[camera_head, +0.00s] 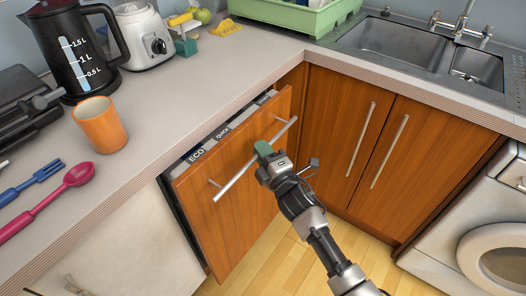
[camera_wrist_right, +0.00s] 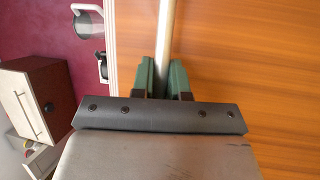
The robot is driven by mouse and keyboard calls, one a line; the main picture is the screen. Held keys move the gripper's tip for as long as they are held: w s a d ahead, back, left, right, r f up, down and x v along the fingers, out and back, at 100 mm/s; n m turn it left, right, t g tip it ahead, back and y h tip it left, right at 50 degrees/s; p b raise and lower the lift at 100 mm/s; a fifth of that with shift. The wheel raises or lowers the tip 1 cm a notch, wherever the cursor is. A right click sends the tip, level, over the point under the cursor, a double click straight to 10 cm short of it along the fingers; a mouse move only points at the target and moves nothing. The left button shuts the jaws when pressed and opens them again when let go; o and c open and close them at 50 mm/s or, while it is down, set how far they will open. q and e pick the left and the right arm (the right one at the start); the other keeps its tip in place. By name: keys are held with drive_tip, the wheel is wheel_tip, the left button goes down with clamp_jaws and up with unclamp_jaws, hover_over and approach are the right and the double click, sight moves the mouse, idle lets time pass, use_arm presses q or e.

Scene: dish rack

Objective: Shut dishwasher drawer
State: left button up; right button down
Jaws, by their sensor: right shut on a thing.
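The dishwasher door (camera_head: 240,180) has a wooden front and stands slightly tilted out from under the counter, its top edge with the ECO and QUICK labels showing. A long metal bar handle (camera_head: 237,179) runs across its front. My right gripper (camera_head: 265,150) is at the handle's upper right part. In the right wrist view the green fingers (camera_wrist_right: 162,80) sit on either side of the handle bar (camera_wrist_right: 164,40), shut on it, with the wooden front (camera_wrist_right: 240,50) behind. My left gripper is not in view.
The counter (camera_head: 160,130) above holds a black kettle (camera_head: 75,50), an orange cup (camera_head: 99,125), and a pink spoon (camera_head: 50,200). Closed wooden cupboards (camera_head: 345,130) stand to the right, with a white washing machine (camera_head: 470,230) beyond. Wooden floor (camera_head: 265,260) is free below.

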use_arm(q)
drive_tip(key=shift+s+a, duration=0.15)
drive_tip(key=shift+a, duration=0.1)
use_arm(e)
drive_tip(key=c, duration=1.1)
unclamp_jaws()
drive_tip(key=shift+c, duration=0.2)
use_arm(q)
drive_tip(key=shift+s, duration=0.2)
use_arm(e)
drive_tip(key=v, duration=1.1)
drive_tip(key=shift+w+f, duration=0.1)
drive_tip(key=shift+w, duration=0.05)
